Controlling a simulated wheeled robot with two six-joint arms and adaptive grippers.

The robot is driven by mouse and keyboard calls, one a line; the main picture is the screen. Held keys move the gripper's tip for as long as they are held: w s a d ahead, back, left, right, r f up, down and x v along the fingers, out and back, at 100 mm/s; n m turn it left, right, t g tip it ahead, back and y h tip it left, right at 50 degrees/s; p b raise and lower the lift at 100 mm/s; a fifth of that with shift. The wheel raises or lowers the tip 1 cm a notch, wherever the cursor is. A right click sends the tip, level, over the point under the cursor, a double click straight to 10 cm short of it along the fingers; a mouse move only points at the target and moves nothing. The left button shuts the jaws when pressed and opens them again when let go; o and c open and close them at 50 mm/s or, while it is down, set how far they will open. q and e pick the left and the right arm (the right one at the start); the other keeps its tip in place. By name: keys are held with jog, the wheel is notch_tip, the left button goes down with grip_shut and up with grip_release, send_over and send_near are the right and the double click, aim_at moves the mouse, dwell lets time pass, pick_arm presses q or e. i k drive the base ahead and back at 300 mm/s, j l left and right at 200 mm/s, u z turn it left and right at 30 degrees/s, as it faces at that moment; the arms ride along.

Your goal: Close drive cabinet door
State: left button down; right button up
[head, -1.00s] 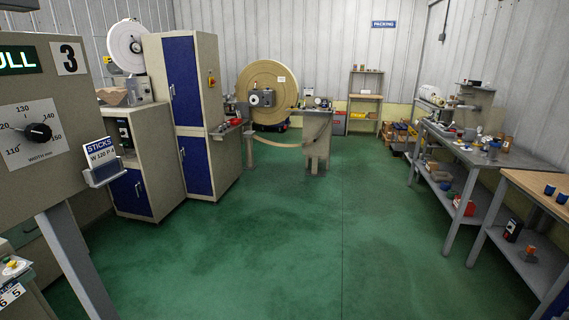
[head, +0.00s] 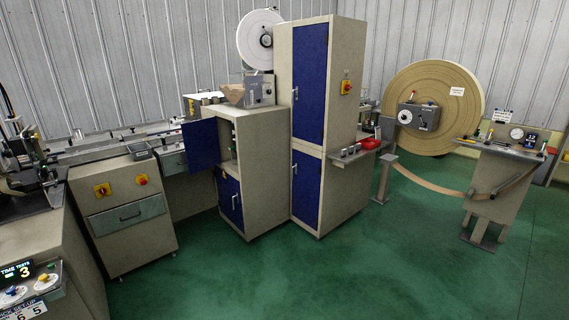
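A low beige cabinet (head: 262,160) stands left of the tall cabinet. Its upper blue door (head: 201,144) stands open, swung out to the left, and part of the dim inside shows. Its lower blue door (head: 230,197) looks shut. The tall beige cabinet (head: 343,100) has an upper blue door (head: 309,82) and a lower blue door (head: 305,187), both shut, with silver handles. No label on either cabinet can be read as the drive cabinet. Neither of my grippers is in view.
A beige machine unit (head: 122,235) with buttons and a drawer stands left of the low cabinet. A control panel (head: 28,285) is at the lower left. A large paper reel (head: 434,108) and a stand (head: 497,192) are at the right. The green floor (head: 330,275) in front is clear.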

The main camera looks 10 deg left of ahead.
aim_at(200, 137)
jog(key=i+j+u, duration=0.2)
jog(key=i+u, duration=0.15)
jog(key=i, duration=0.15)
jog(key=i+j+u, duration=0.1)
jog(key=i+u, duration=0.25)
jog(key=i, duration=0.15)
jog(key=i+u, duration=0.35)
jog(key=i, duration=0.15)
jog(key=i+j+z, duration=1.25)
jog(key=j, duration=0.45)
